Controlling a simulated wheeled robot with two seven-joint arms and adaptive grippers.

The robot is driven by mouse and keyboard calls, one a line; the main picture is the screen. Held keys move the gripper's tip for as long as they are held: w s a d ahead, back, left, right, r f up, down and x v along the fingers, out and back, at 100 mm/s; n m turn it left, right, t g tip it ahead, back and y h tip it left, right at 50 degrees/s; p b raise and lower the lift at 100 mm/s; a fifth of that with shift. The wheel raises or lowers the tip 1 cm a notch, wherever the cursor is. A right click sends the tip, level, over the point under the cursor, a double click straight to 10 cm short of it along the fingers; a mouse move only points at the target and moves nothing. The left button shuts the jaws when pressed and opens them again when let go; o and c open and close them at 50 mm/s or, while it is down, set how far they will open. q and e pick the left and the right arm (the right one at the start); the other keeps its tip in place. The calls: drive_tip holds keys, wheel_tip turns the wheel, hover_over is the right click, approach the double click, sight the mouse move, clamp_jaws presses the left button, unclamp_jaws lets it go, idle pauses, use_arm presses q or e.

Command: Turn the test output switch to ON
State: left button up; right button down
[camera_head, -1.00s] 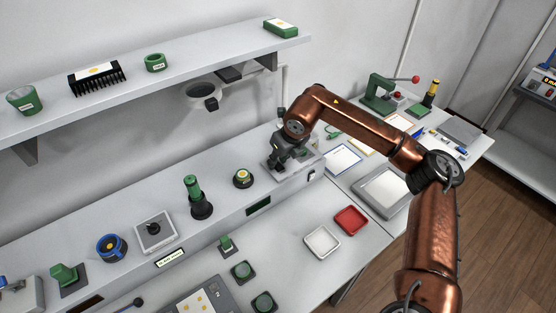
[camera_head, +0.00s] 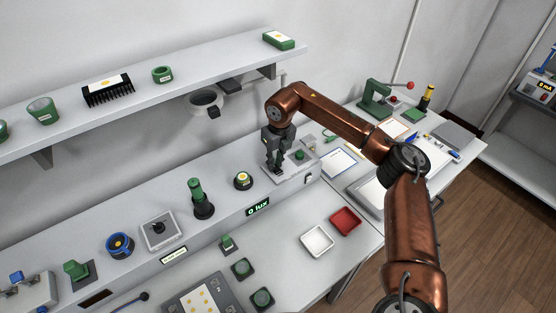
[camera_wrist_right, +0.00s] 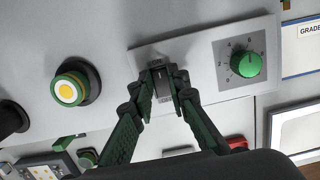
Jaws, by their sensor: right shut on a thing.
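The test output switch (camera_wrist_right: 161,82) is a small dark switch on a pale panel (camera_wrist_right: 205,85), beside a green dial knob (camera_wrist_right: 245,63). My right gripper (camera_wrist_right: 163,84) is at the switch, its fingertips closed around it from both sides. The fingers hide part of the switch and most of its lettering, so its position cannot be read. In the head view my right gripper (camera_head: 276,168) points down onto the same panel (camera_head: 300,173) at the bench's right end. A small display (camera_head: 258,207) on the bench front is lit green and reads "0 lux". My left gripper is not in view.
A green button with a yellow top (camera_head: 243,180) and a green upright fixture (camera_head: 200,198) stand left of the panel. A white tray (camera_head: 317,240) and a red tray (camera_head: 345,221) lie in front. A shelf (camera_head: 190,88) hangs above.

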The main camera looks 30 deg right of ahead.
drive_tip(key=shift+w+r+g+p, duration=0.1)
drive_tip(key=shift+w+g+p, duration=0.1)
drive_tip(key=shift+g+p, duration=0.15)
drive_tip(key=c, duration=1.8)
unclamp_jaws()
drive_tip(key=shift+c, duration=0.2)
